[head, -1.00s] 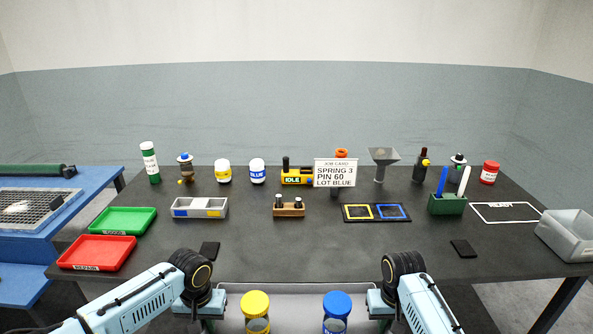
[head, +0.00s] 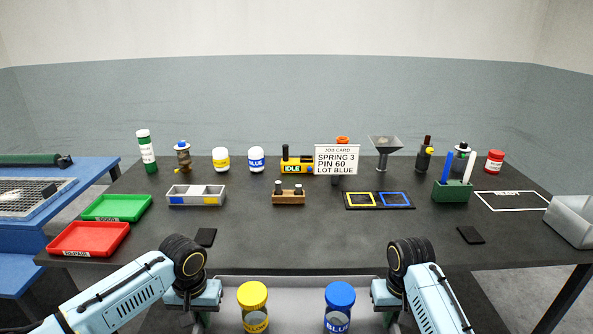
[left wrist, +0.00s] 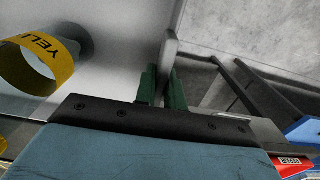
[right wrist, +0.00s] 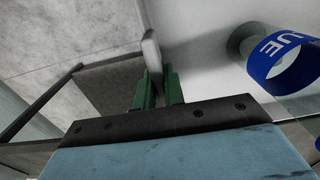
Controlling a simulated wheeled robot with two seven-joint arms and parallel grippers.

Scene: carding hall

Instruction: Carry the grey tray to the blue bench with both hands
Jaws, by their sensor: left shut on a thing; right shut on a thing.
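The grey tray (head: 300,288) is at the bottom of the head view, in front of the dark table, its near part cut off. A yellow-lidded jar (head: 253,295) and a blue-lidded jar (head: 340,296) stand in it. My left gripper (head: 203,318) is shut on the tray's left side; the left wrist view shows its green fingers (left wrist: 161,86) around the grey rim. My right gripper (head: 392,318) is shut on the right side, its green fingers (right wrist: 158,89) around the rim in the right wrist view. The blue bench (head: 95,172) stands at the far left.
The dark table (head: 300,235) spans the middle, its near edge just beyond the tray. A red tray (head: 88,239) and a green tray (head: 116,208) lie at its left; a grey bin (head: 572,222) is at its right. A mesh screen (head: 25,197) lies on the bench.

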